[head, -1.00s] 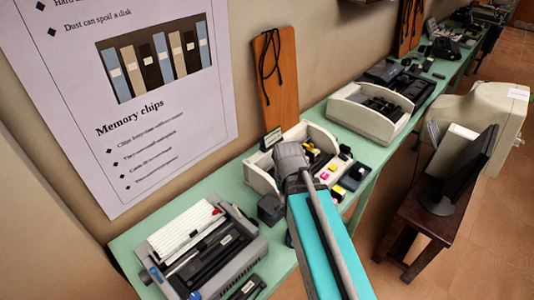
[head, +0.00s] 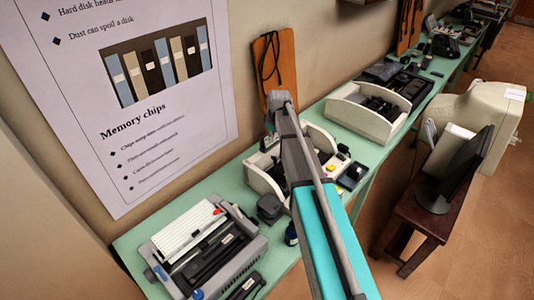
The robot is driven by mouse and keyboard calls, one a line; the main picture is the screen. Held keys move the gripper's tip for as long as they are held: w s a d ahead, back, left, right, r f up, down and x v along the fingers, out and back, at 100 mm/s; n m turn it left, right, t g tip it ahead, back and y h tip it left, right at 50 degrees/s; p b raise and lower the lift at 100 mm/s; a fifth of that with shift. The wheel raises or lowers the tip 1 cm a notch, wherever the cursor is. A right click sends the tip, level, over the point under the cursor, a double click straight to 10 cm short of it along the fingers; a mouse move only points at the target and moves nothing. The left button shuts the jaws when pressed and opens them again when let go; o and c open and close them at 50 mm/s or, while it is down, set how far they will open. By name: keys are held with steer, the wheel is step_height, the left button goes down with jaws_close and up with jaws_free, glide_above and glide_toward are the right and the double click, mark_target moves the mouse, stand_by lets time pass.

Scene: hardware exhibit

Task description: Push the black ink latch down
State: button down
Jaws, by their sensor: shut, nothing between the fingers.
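An open cream printer (head: 258,178) stands on the green table at mid-picture in the head view. Small dark and coloured ink parts show at its right side, including a yellow one (head: 333,168). My arm crosses in front of the printer and covers its middle. The black ink latch cannot be made out; it is too small or hidden behind my arm. My gripper's fingers do not show, so their place relative to the latch cannot be told.
A grey printer-like machine (head: 169,241) stands at the front left of the green table (head: 232,184). A second cream open unit (head: 367,118) stands farther back. An orange board (head: 286,58) leans on the wall behind the printer. A monitor (head: 461,172) stands at right.

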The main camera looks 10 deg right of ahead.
mark_target(268, 154)
steer(key=shift+f, duration=0.1)
stand_by(0.3)
steer(key=f+b, duration=0.6)
steer(key=w+a+f+b, duration=0.1)
steer(key=f+b, duration=0.2)
steer(key=b, duration=0.1)
steer(key=shift+w+f, duration=0.1)
steer(key=shift+f, duration=0.25)
stand_by(0.6)
steer(key=shift+a, duration=0.2)
steer(key=shift+d, duration=0.15)
steer(key=shift+d, duration=0.1)
steer(key=shift+s+r+t+y, duration=0.1)
steer(key=shift+s+t+y, duration=0.1)
steer(key=shift+t+y, duration=0.15)
